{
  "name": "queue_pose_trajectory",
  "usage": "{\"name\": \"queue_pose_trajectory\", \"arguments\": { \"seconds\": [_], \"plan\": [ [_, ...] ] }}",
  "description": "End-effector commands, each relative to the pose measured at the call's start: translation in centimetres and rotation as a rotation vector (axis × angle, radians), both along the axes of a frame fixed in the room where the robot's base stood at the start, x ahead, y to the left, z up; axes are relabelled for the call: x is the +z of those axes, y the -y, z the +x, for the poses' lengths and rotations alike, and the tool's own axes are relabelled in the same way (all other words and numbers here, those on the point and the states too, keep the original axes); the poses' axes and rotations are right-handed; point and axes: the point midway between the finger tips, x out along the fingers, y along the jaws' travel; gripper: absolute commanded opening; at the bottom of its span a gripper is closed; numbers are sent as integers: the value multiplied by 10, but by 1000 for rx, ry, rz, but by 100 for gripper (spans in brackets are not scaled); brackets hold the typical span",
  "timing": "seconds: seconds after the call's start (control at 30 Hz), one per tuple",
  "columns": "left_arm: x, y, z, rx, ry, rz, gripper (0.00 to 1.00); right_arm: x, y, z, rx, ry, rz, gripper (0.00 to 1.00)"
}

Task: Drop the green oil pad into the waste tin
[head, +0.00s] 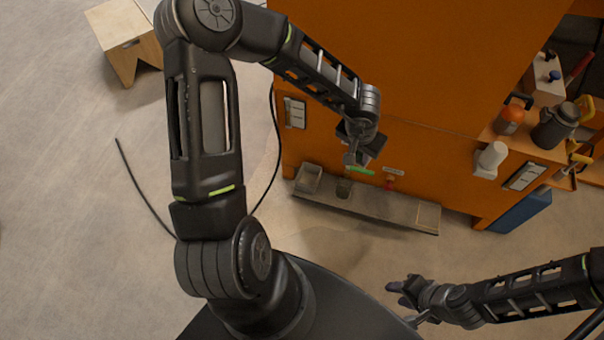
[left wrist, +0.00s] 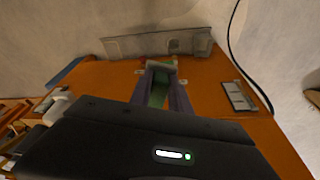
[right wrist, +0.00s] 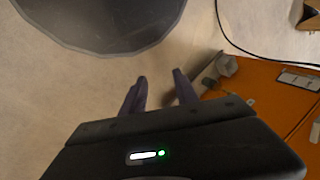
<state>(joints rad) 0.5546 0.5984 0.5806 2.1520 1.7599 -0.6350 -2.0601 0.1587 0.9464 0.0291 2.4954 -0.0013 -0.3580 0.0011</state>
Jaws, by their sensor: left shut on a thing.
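The green oil pad (head: 360,171) shows as a thin green strip below my left gripper (head: 354,158), in front of the orange cabinet. In the left wrist view the green pad (left wrist: 159,92) lies between the fingers of my left gripper (left wrist: 162,72), which is shut on it. A small dark container (head: 344,188) and a grey open box (head: 308,178) stand on the low shelf below; I cannot tell which is the waste tin. The pad is apart from both. My right gripper (head: 396,287) is low at the right; its fingers stand apart and empty in the right wrist view (right wrist: 160,78).
The long grey shelf (head: 405,208) runs along the foot of the orange cabinet (head: 430,155). A small red item (head: 389,183) is right of the pad. Bottles and tools crowd the side ledge, with an orange canister (head: 509,120). A black cable (head: 276,130) hangs at the left.

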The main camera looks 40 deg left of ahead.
Motion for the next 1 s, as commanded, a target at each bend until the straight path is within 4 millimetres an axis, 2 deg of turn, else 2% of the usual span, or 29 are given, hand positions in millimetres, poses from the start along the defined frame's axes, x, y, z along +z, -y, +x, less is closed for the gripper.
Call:
{"name": "queue_pose_trajectory", "arguments": {
  "seconds": [0.27,0.37,0.47,0.57,0.67,0.9,1.0],
  "plan": [
    [-2,0,0,2,0,0,0,-1,0,0,0,0,0,36],
    [-11,-4,2,20,0,0,0,-9,0,0,-1,1,0,36],
    [-31,-12,5,64,-1,1,0,-26,1,1,-2,2,-1,36],
    [-63,-25,12,142,1,1,0,-53,2,2,-5,4,-4,36],
    [-106,-47,21,252,0,3,0,-88,4,4,-10,7,-6,36],
    [-224,-117,44,591,1,3,0,-186,10,10,-24,16,-16,36],
    [-266,-148,53,728,2,2,0,-223,13,12,-30,20,-19,36]
  ]
}}
